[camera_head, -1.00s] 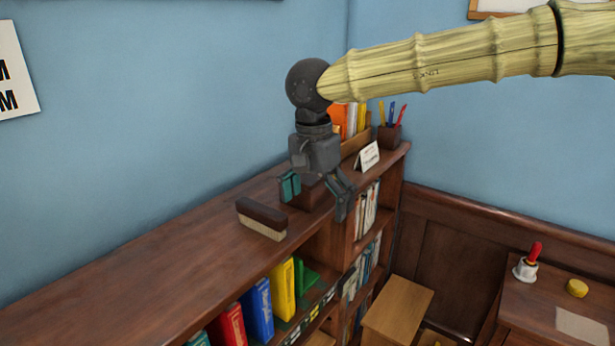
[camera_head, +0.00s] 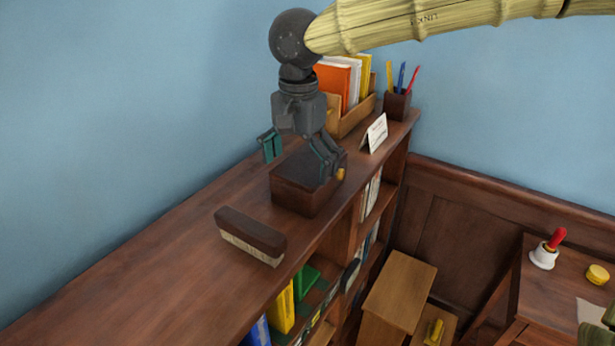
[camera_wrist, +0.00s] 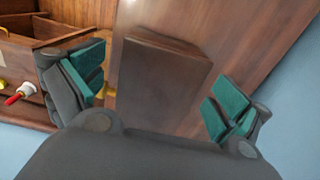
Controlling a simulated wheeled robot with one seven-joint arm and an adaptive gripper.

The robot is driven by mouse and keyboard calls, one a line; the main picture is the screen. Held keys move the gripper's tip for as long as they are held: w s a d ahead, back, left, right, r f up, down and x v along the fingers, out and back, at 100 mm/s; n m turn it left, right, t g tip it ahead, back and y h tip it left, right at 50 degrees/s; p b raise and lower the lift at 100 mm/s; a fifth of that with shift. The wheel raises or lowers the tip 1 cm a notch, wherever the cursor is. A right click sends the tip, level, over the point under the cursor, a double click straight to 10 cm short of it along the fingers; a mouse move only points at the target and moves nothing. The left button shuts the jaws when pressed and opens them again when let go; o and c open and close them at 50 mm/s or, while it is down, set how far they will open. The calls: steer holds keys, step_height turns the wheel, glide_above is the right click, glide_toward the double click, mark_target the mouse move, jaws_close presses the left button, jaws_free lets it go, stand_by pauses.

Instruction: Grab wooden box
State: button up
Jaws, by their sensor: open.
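A dark brown wooden box (camera_head: 307,184) with a darker top sits on top of the bookcase. My gripper (camera_head: 296,160) is above it, pointing down, with its two teal-padded fingers spread apart and nothing between them. In the wrist view the box (camera_wrist: 163,80) lies below, in the gap between the open fingers (camera_wrist: 155,95). The fingers look higher than the box top; I cannot tell the exact clearance. Part of the box's right end is hidden behind one finger in the head view.
A wooden brush (camera_head: 250,236) lies on the bookcase top (camera_head: 150,270), nearer and left. A small card (camera_head: 375,133), a file holder (camera_head: 352,117) and a pencil cup (camera_head: 397,104) stand behind. The blue wall (camera_head: 120,110) runs along the back. A stool (camera_head: 400,287) stands below right.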

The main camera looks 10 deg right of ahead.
mark_target(298, 169)
steer(key=shift+s, duration=0.55)
steer(key=shift+f, duration=0.15)
steer(key=w+f, duration=0.2)
steer(key=f, duration=0.1)
steer(key=shift+w+p, duration=0.2)
steer(key=shift+p, duration=0.2)
steer(key=f, duration=0.1)
steer(key=s+f, duration=0.1)
steer(key=shift+f+p, duration=0.3)
steer(key=shift+p, duration=0.05)
steer(key=shift+s+f, duration=0.1)
steer(key=shift+s, duration=0.05)
steer(key=shift+w+f, duration=0.35)
steer(key=shift+w, duration=0.15)
steer(key=shift+s+r, duration=0.15)
steer(key=shift+s, duration=0.1)
steer(key=c, duration=1.2)
